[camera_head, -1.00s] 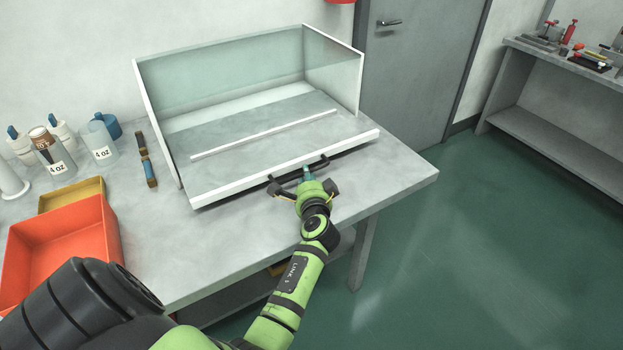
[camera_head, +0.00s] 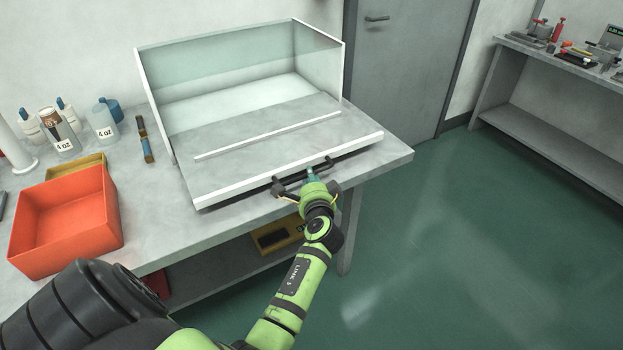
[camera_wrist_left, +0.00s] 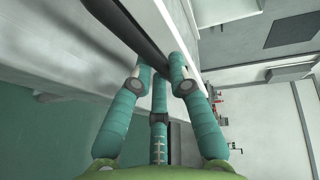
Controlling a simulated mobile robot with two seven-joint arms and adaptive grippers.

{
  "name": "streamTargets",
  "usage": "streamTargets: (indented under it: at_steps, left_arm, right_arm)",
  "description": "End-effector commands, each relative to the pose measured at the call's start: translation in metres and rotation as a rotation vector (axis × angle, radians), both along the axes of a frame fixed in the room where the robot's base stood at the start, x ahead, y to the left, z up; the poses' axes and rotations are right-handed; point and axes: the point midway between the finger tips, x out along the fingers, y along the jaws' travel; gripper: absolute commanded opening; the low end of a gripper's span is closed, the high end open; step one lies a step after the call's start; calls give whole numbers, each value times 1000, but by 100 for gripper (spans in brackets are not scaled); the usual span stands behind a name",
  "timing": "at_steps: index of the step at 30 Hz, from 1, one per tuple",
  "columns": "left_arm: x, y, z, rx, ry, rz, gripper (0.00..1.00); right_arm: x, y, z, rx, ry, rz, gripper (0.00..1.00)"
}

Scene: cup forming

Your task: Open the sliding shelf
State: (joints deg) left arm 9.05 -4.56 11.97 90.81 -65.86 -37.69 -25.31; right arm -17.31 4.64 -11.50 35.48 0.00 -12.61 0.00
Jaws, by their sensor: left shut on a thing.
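The sliding shelf (camera_head: 240,165) is a grey board with a white front edge, and it sticks out of the front of a glass-walled white box (camera_head: 215,75). A dark bar handle (camera_head: 325,163) is fixed to its front edge. My left gripper (camera_head: 309,174) is shut on the handle. In the left wrist view the teal fingers (camera_wrist_left: 160,75) close around the dark bar (camera_wrist_left: 128,25), and parts of the bar between them are hidden. My right gripper is in neither view.
The grey table (camera_head: 195,235) carries a red-orange bin (camera_head: 70,220), a yellow tray (camera_head: 88,163) and several bottles (camera_head: 65,140) on the left. Open green floor (camera_head: 480,240) lies to the right. A second bench (camera_head: 560,130) stands far right.

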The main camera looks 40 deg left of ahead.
Motion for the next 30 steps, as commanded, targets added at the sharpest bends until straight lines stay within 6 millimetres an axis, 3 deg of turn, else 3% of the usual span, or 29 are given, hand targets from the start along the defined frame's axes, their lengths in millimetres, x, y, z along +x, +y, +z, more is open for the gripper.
streamTargets:
  at_steps: [2,3,4,5,17,30]
  left_arm:
    - [-1,0,-2,-3,2,1,0]
    - [-1,0,-2,-3,2,1,27]
    - [-1,0,-2,-3,2,1,39]
    - [-1,0,-2,-3,2,1,44]
    - [-5,-4,0,-1,0,-1,44]
    - [-49,-48,11,-3,1,0,44]
  right_arm:
    - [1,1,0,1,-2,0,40]
    - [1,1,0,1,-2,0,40]
    - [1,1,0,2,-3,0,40]
    - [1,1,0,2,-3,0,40]
    - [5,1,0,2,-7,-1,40]
    - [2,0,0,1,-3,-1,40]
